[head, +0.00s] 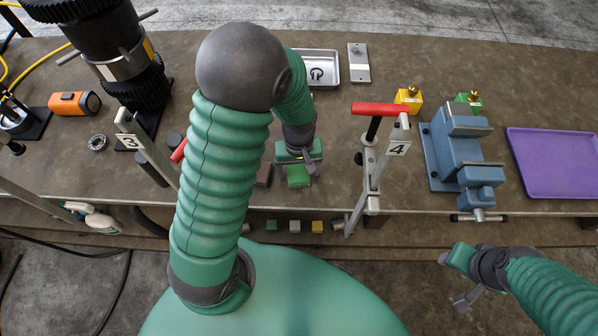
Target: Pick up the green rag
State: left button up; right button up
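A small green piece (298,177), which looks like the green rag, is on the workbench (335,190) near its front edge. My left gripper (299,156) points down right over it, and its fingers partly cover it. I cannot tell whether the fingers are around the rag or just above it. My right gripper (456,278) is in front of the bench at the lower right, well away from the rag. Its fingers are apart and nothing is between them.
A blue vise (460,150) and purple tray (555,163) are farther right.

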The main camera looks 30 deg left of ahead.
aim_at(299, 172)
pick_arm(q)
jog(key=shift+s, duration=0.1)
jog(key=c, duration=1.3)
jog(key=shift+r, duration=0.15)
jog(key=shift+a+r, duration=0.1)
jog(key=shift+r, duration=0.5)
jog(key=shift+d+r+b, duration=0.2)
jog(key=shift+r+b, duration=0.1)
jog(key=shift+r, duration=0.8)
jog(key=s+d, duration=0.3)
jog(key=d, duration=0.1)
jog(key=s+d+r+b, duration=0.1)
jog(key=s+d, duration=0.2)
jog(key=d, duration=0.1)
jog(key=s+d, duration=0.3)
jog(key=d, duration=0.1)
jog(key=shift+s+d+r, duration=0.2)
jog(key=shift+s, duration=0.2)
